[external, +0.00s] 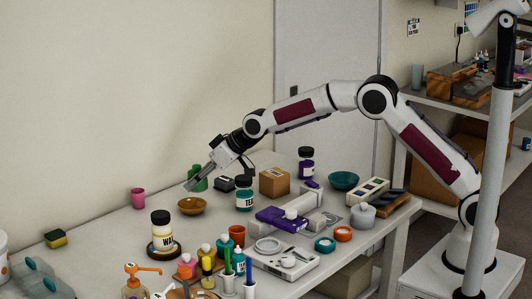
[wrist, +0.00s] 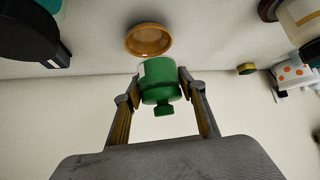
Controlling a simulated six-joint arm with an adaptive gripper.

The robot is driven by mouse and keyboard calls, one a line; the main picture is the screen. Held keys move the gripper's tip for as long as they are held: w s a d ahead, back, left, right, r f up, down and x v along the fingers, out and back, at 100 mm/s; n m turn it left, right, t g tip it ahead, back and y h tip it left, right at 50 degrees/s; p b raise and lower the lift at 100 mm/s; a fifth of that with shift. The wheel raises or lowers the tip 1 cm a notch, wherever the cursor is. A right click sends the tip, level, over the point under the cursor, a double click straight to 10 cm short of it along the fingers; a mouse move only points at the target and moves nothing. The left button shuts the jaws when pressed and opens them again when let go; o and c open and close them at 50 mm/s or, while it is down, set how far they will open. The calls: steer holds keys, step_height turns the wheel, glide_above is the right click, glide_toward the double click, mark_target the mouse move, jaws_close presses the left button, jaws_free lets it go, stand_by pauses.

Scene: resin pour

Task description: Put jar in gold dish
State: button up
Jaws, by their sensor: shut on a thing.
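A green jar (wrist: 160,82) with a small knob-like end is between the two fingers of my gripper (wrist: 160,92) in the wrist view. The fingers are shut on its sides. In the external view the jar (external: 201,172) shows partly behind my gripper (external: 194,183), which hides some of it. The gold dish (external: 192,207) is a shallow round bowl on the table, just below and in front of the gripper in the external view. In the wrist view the dish (wrist: 149,40) appears just beyond the jar, and the jar is outside its rim. The jar's height above the table is hard to judge.
A teal-labelled jar (external: 244,195) and a cardboard box (external: 274,183) stand right of the dish. A pink cup (external: 138,198) is to its left. A white-labelled jar (external: 161,231) on a wooden coaster stands in front. Bare table lies between the pink cup and dish.

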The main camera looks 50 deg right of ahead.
stand_by(0.3)
steer(key=shift+f, duration=2.45)
steer(key=shift+f, duration=0.35)
steer(key=o, duration=1.6)
steer(key=shift+r, duration=0.4)
steer(key=shift+v, duration=5.95)
